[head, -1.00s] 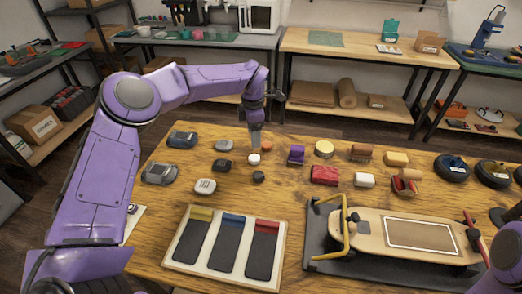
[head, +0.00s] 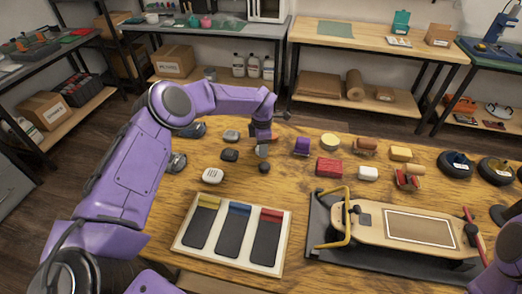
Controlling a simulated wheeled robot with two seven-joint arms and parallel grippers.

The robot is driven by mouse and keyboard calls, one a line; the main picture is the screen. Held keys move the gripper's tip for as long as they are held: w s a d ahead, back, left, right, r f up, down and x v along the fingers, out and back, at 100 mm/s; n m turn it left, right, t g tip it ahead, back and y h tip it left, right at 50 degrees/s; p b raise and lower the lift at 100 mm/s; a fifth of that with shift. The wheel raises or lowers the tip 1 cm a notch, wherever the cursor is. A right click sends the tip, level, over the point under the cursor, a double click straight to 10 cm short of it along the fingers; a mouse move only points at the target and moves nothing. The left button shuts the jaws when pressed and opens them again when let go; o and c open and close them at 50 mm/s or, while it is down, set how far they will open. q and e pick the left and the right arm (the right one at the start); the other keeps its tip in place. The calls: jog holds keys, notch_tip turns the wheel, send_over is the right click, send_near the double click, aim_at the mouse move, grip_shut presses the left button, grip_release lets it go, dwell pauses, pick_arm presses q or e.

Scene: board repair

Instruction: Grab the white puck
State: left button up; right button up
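The white puck (head: 262,153) is a small round piece on the wooden table, partly hidden by my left gripper (head: 263,147). The gripper points down from the far side, with its tips right at the puck. The fingers are too small and covered to show whether they are open or shut on it. My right gripper is not in view; only a purple part of my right arm shows at the lower right edge.
A dark puck (head: 264,168) lies just nearer, and an orange puck (head: 274,139) just behind. A grey puck (head: 229,155) is to the left. A tray (head: 183,238) with three dark strips and a skateboard deck (head: 375,228) on a black stand fill the front.

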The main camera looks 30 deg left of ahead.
pick_arm(q)
jog(key=shift+c, duration=1.1)
